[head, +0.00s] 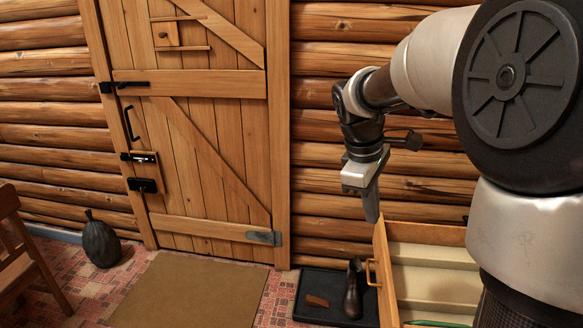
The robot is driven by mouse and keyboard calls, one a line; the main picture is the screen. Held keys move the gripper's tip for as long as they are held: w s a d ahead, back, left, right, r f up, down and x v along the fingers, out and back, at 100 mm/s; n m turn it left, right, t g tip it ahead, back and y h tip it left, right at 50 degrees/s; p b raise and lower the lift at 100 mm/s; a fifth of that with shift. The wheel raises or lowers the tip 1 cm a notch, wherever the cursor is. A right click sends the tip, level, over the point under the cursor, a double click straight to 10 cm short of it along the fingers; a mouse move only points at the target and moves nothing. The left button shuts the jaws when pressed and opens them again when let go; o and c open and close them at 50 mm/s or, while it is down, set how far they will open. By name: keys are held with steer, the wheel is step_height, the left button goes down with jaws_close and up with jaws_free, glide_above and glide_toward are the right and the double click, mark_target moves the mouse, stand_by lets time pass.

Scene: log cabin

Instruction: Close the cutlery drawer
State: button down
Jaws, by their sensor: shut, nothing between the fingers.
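The cutlery drawer (383,275) is pulled open at the lower right in the head view. It is light wood with a wooden handle (371,273) on its left-facing front and pale long compartments inside. My arm hides its right part. My gripper (372,217) is shut and empty, pointing down. In the picture its tip is just above and left of the top of the drawer front. I cannot tell whether it touches the front.
A black tray (312,284) with a dark boot (353,290) and a brown object (318,301) lies on the floor beside the drawer. A plank door (200,130), brown mat (190,290), dark gourd-like object (101,240) and wooden chair (25,255) stand further left.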

steer(key=w+d+f+n+g+b, duration=0.1)
steer(key=w+d+f+n+b, duration=0.15)
steer(key=w+f, duration=0.45)
steer(key=w+d+f+n+g+b, duration=0.1)
steer(key=w+d+f+n+b, duration=0.15)
steer(key=f, duration=0.85)
steer(key=b, duration=0.4)
glide_above(379, 282)
steer(key=a, duration=0.2)
step_height(379, 282, down, 10)
steer(key=shift+d+r+p, duration=0.15)
steer(key=shift+d+p, duration=0.15)
steer(key=shift+p, duration=0.05)
steer(key=s+d+p, duration=0.3)
steer(key=d+p, duration=0.1)
steer(key=d, duration=0.6)
steer(key=s+d+p, duration=0.2)
steer(key=d+p, duration=0.1)
steer(key=d, duration=0.8)
steer(key=s+d+p, duration=0.3)
steer(key=d+p, duration=0.1)
steer(key=d, duration=0.7)
steer(key=shift+s+p, duration=0.3)
steer(key=shift+p, duration=0.05)
